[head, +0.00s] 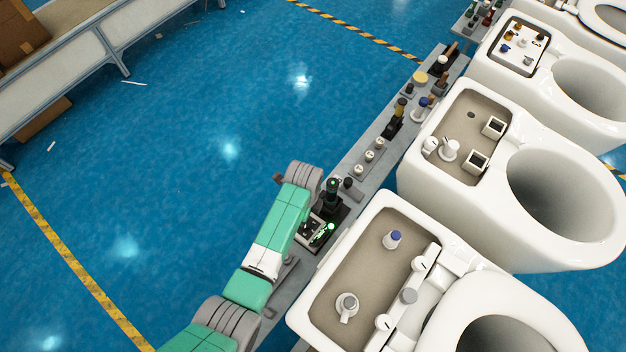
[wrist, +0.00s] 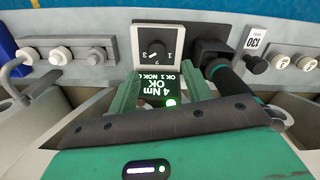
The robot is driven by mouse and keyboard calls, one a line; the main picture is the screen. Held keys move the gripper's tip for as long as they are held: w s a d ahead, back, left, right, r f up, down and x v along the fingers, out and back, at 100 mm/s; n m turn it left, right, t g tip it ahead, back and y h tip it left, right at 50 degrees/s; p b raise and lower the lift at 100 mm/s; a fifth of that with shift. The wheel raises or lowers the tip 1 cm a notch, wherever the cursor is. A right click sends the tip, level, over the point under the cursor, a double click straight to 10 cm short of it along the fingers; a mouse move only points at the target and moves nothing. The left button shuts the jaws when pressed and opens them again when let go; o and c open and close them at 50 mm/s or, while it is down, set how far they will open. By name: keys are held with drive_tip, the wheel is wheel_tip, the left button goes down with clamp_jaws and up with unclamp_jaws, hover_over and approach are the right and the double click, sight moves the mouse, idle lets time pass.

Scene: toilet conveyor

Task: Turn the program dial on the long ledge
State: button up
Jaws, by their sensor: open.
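The program dial (wrist: 155,50) is in the wrist view, a dark square face with a knob and the numbers 1, 2 and 3 inside a white frame, upright on the ledge. My gripper (wrist: 159,80) is open, with its two green fingers spread in front of the dial and nothing held between them. The gap between fingertips and dial is hard to judge. A small screen (wrist: 158,90) reading "4 Nm OK" with a lit green lamp shows between the fingers.
A black tool in a holder (wrist: 212,52) stands close right of the dial. White knobs (wrist: 60,55) lie to the left, and others (wrist: 281,62) to the right near a "130" label (wrist: 257,39). Toilets with open tanks (head: 349,280) stand along the ledge's right side. Blue floor (head: 190,180) lies left.

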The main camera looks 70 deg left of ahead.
drive_tip(key=shift+s+d+f, duration=0.2)
drive_tip(key=shift+s+f, duration=0.05)
drive_tip(key=shift+f, duration=0.1)
wheel_tip(320, 180, down, 7)
drive_tip(key=b, duration=0.2)
drive_tip(key=shift+f+b, duration=0.1)
drive_tip(key=shift+b, duration=0.3)
drive_tip(key=c, duration=1)
